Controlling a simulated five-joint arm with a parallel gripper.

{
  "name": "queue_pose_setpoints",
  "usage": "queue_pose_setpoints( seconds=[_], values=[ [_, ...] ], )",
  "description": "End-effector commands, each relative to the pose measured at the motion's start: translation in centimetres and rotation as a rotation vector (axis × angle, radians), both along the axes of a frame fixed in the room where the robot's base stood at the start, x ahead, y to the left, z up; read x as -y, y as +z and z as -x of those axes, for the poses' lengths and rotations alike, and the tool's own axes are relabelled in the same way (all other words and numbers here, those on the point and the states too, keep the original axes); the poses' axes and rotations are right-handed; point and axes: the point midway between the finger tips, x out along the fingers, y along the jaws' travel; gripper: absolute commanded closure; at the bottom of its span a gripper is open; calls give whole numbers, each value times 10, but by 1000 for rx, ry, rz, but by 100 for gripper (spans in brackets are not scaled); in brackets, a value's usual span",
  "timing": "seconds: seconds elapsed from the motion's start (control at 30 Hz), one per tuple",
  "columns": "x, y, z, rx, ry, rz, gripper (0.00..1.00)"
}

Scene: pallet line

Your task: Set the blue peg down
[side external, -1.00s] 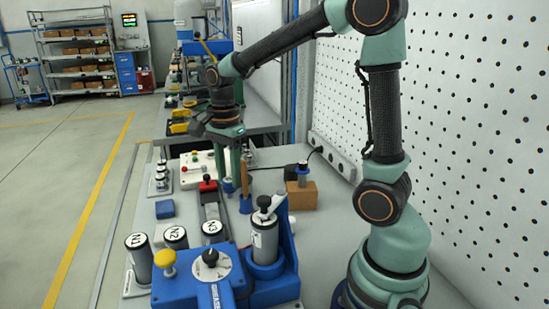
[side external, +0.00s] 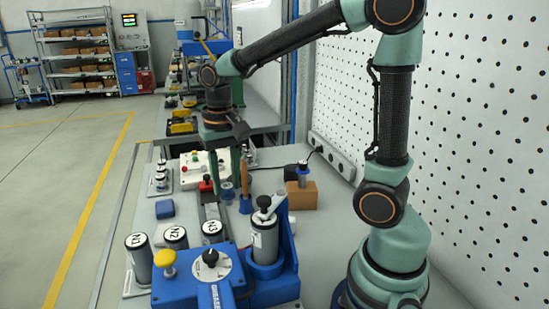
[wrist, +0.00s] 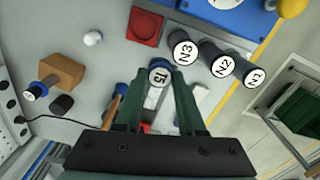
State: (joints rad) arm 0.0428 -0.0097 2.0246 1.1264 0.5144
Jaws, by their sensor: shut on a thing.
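My gripper (side external: 225,188) points down over the bench, and its two green fingers also show in the wrist view (wrist: 158,73). It is shut on the blue peg (wrist: 159,76), which has a round white top label reading 15 and a blue rim. The peg sits between the fingertips. In the side external view the blue peg (side external: 227,191) is small and partly hidden by the fingers. I cannot tell whether its lower end touches anything.
Cylinders marked N1 (side external: 136,241), N2 (side external: 175,233) and N3 (side external: 212,227) stand near a blue fixture (side external: 200,288).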

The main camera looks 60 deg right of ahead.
Motion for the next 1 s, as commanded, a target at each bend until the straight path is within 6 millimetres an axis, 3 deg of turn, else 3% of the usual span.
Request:
queue_pose_setpoints(
  seconds=[0.2,0.4,1.0],
  values=[
    [-10,-11,8,0,354,0,100],
    [-14,-16,11,0,525,0,100],
    [-15,-17,12,0,558,0,100]
  ],
)
